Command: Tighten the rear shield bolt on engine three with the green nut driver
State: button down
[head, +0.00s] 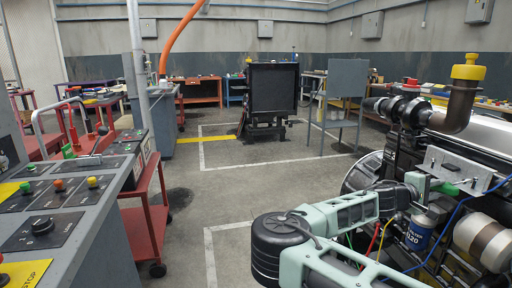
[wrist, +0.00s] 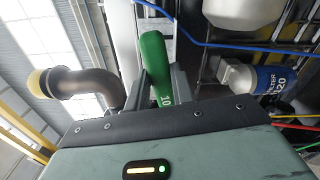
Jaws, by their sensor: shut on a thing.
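My gripper (head: 424,184) is at the right in the head view, close against the side of an engine (head: 480,130). It is shut on the green nut driver (head: 445,187), whose green handle (wrist: 154,58) stands between the two dark fingers in the wrist view. A silver metal plate (head: 468,170), perhaps the shield, lies just beyond the gripper and above the driver in the head view. The driver's tip is hidden in both views, and I cannot tell whether it touches a bolt. I cannot make out the rear shield bolt or an engine number.
A blue filter (head: 418,232) sits just below my gripper, with blue, red and yellow wires around it. A brown pipe with a yellow cap (head: 467,72) rises from the engine. A grey control console (head: 70,215) and red cart (head: 145,225) stand left. The middle floor is clear.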

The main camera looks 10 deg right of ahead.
jog(key=a+f+n+t, duration=0.1)
jog(key=a+f, duration=0.3)
jog(key=a, duration=0.4)
jog(key=a+f+n+t+y, duration=0.1)
jog(key=a+f+t, duration=0.3)
jog(key=a, duration=0.5)
jog(key=shift+w+n+y, duration=0.25)
jog(key=shift+n+y, duration=0.05)
jog(key=shift+n, duration=0.4)
jog(key=shift+a, duration=0.1)
jog(key=shift+s, duration=0.1)
